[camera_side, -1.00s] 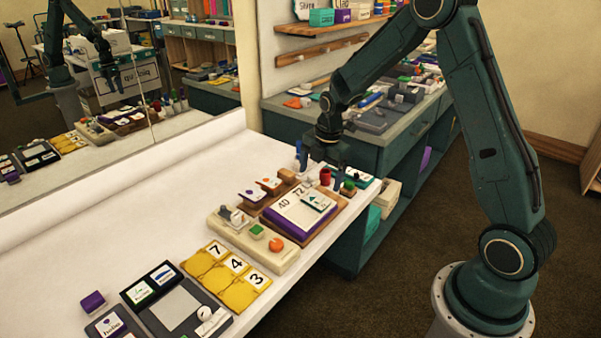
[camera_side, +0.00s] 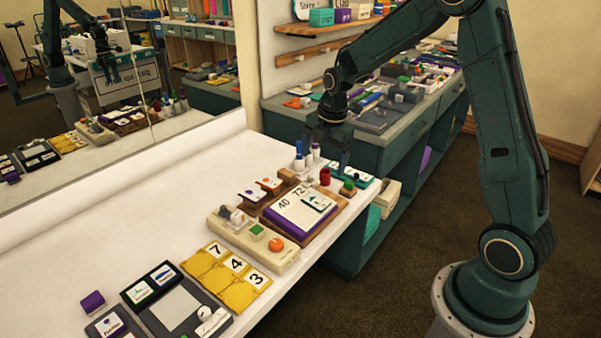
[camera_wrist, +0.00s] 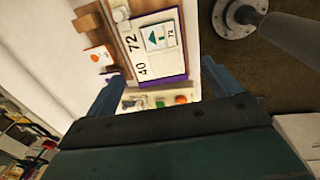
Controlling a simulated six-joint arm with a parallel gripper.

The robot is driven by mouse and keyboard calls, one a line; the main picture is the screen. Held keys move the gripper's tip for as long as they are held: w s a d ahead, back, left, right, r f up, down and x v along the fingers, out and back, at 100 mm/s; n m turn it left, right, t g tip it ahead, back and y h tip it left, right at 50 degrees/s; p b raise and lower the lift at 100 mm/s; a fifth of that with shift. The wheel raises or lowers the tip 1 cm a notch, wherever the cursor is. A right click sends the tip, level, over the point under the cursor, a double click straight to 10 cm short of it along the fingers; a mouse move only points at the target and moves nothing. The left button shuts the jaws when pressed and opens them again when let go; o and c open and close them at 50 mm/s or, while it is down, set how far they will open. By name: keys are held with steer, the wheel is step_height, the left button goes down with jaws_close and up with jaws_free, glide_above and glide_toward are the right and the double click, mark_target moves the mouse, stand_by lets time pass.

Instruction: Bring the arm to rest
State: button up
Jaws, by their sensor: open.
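My gripper (camera_side: 327,150) is above the far end of the white table, over the small items there, with nothing between its fingers. In the wrist view my gripper (camera_wrist: 172,98) shows its two fingers spread wide. Below it lies a wooden tray (camera_side: 272,222) with a purple-edged white card board (camera_side: 298,213) reading 40 and 72. The same board (camera_wrist: 150,65) shows in the wrist view between and beyond the fingers.
The white table (camera_side: 110,225) also holds a cream panel (camera_side: 235,240) with green and orange knobs, yellow number cards (camera_side: 226,276), a dark panel (camera_side: 175,308) and a purple block (camera_side: 93,301). A red cup (camera_side: 325,176) stands near the gripper. A teal cabinet (camera_side: 425,120) is behind.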

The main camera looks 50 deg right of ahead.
steer(key=s+a+r+m+t, duration=0.2)
steer(key=s+a+r+m, duration=0.7)
steer(key=r, duration=0.4)
steer(key=s+a+r+m+t, duration=0.1)
steer(key=s+m, duration=0.3)
steer(key=s, duration=0.4)
steer(key=s+a+r+m+t, duration=0.1)
steer(key=s+a+m, duration=0.2)
steer(key=s+m, duration=0.2)
steer(key=s, duration=0.3)
steer(key=shift+s+r, duration=0.25)
